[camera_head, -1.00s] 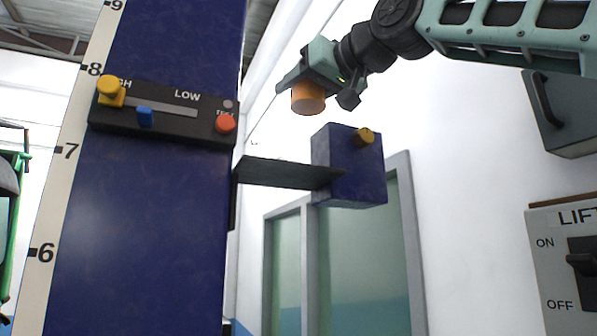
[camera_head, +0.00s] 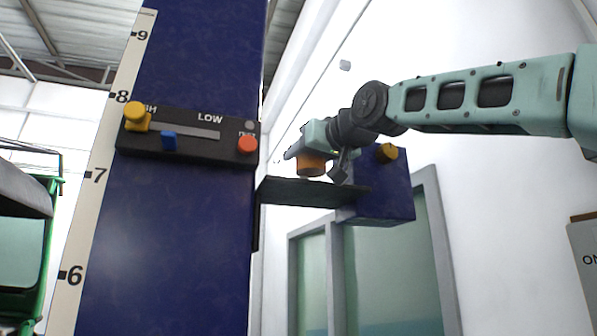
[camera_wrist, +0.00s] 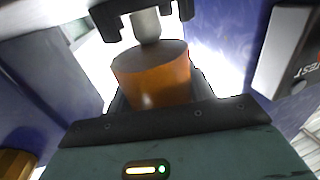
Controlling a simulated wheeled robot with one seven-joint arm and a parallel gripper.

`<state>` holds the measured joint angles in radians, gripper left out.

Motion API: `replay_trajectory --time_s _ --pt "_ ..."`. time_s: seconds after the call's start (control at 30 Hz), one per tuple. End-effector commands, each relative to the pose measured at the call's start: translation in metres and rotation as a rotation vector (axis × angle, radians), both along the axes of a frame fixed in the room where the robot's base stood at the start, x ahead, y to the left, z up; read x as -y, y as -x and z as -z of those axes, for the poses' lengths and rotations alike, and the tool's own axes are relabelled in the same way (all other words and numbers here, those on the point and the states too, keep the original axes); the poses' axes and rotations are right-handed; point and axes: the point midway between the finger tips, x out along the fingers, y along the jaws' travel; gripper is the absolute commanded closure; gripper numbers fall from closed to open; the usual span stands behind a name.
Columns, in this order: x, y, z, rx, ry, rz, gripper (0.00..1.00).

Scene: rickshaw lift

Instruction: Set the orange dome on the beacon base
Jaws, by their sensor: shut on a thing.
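The orange dome (camera_head: 311,168) is held in my gripper (camera_head: 316,152), which is shut on it. It hangs just above the dark flat shelf (camera_head: 300,192) between the blue column and the blue box. In the wrist view the dome (camera_wrist: 153,77) looks like an orange cylinder with a duller brownish end. A pale rounded post (camera_wrist: 146,26) shows just beyond that end; I cannot tell whether it touches the dome or belongs to the beacon base. I cannot make out the beacon base clearly in the head view.
The blue column (camera_head: 170,230) stands left, with a black control panel (camera_head: 190,145) bearing yellow, blue and red controls. A blue box (camera_head: 385,197) with a yellow knob (camera_head: 387,153) is right of the shelf. A green vehicle (camera_head: 25,235) is at the far left.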

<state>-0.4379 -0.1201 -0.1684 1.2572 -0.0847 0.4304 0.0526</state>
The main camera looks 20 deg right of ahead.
Motion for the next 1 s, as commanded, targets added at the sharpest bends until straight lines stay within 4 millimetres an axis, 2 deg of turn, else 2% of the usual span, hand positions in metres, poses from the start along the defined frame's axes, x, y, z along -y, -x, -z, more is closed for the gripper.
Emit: replay_trajectory --time_s 0.1,0.23,0.67,0.7,0.73,0.77,1.0 --pt "-0.005 -0.018 0.011 -0.005 0.001 0.000 0.70" --pt "-0.007 -0.028 0.023 -0.003 0.001 0.000 0.69" --pt "-0.007 -0.029 0.029 -0.001 0.000 0.000 0.70" --pt "-0.007 -0.029 0.027 -0.002 0.000 0.000 0.36" --pt "-0.007 -0.029 0.027 -0.002 0.000 0.000 0.28" --pt "-0.007 -0.029 0.027 -0.002 0.000 0.000 0.25" --pt "-0.007 -0.029 0.027 -0.002 0.000 0.000 0.25"
